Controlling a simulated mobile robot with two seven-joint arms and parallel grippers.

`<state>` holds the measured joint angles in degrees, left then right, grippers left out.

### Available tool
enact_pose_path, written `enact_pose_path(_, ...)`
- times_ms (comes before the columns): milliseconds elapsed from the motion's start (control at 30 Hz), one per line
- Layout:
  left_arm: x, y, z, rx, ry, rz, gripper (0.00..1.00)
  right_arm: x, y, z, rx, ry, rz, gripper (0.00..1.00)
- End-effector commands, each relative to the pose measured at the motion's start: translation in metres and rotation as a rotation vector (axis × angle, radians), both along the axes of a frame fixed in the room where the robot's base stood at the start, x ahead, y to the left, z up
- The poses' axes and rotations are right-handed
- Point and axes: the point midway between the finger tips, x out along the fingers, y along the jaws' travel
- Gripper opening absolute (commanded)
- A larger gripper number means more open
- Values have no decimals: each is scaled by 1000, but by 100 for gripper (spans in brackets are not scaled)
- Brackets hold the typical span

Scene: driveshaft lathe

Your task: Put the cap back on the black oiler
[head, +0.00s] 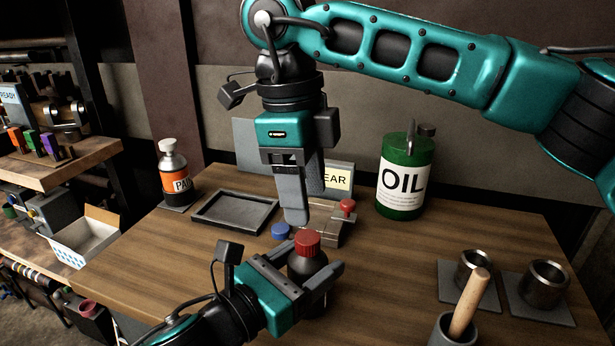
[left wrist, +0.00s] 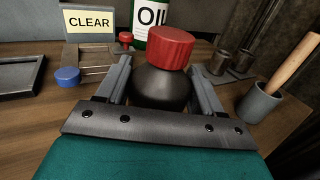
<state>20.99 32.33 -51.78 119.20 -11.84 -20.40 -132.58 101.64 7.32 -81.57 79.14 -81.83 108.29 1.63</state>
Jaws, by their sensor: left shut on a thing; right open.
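The black oiler (head: 306,265) stands upright between the fingers of my left gripper (head: 318,278), which is shut on its body. It also shows in the left wrist view (left wrist: 160,85). The red ribbed cap (head: 307,239) sits on top of the oiler; it shows large in the left wrist view (left wrist: 171,48). I cannot tell whether it is screwed down. My right gripper (head: 303,205) points down, open and empty, above and behind the cap and apart from it.
Behind the oiler is a low fixture (head: 325,222) with a blue knob (head: 281,231) and a red knob (head: 347,206). A green oil can (head: 405,180), grey tray (head: 235,212) and paint bottle (head: 174,175) stand farther back. Metal cups (head: 543,284) and a wooden-handled tool (head: 469,303) are at right.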

Motion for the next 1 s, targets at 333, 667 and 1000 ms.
enact_pose_path(333, 0, 0, 0, 0, 0, 0, 0, 0, -2, 7, 68, 51, 654, 60)
enact_pose_path(667, 0, 0, 0, 0, 0, 0, 0, 0, -3, 11, 103, 62, 1105, 60)
enact_pose_path(1000, 0, 0, 0, 0, 0, 0, 0, 0, -3, 12, 108, 62, 1186, 60)
